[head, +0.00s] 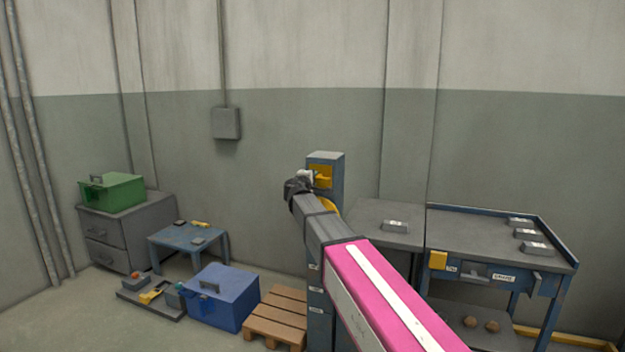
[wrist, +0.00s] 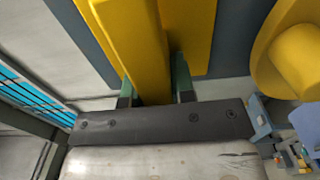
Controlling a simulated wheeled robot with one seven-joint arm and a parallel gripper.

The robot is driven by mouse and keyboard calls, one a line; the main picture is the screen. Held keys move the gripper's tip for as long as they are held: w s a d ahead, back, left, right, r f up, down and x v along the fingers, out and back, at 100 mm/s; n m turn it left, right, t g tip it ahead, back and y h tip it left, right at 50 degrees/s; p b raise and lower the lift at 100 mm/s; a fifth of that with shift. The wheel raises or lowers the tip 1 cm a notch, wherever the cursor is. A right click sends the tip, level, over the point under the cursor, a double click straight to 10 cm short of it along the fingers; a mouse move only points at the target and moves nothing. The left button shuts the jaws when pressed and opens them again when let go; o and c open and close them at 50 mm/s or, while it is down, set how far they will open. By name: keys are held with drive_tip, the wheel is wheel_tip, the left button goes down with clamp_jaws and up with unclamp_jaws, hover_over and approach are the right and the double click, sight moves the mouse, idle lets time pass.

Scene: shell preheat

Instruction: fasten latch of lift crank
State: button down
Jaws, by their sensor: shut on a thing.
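A blue-grey post (head: 325,158) stands against the back wall, with a yellow latch (head: 323,175) on its upper front. A yellow rounded part (head: 331,207), perhaps the crank, shows partly behind my arm. My gripper (head: 308,177) is at the latch, its fingertips too small to make out there. In the wrist view my gripper (wrist: 157,85) is shut on the yellow latch bar (wrist: 145,55), one finger on each side. A yellow plate (wrist: 188,30) lies behind the bar. A round yellow part (wrist: 296,55) is at the right, apart from the fingers.
A grey table (head: 370,212) and a blue-framed workbench (head: 465,235) stand right of the post. A wooden pallet (head: 277,317), a blue box (head: 221,298), a low blue table (head: 187,238) and a grey cabinet (head: 126,230) with a green box (head: 113,193) are at the left.

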drive_tip(key=c, duration=1)
unclamp_jaws()
drive_tip(key=shift+o, duration=0.2)
drive_tip(key=shift+s, duration=0.1)
drive_tip(key=v, duration=1)
drive_tip(key=shift+s, duration=0.35)
drive_tip(key=shift+a, duration=0.15)
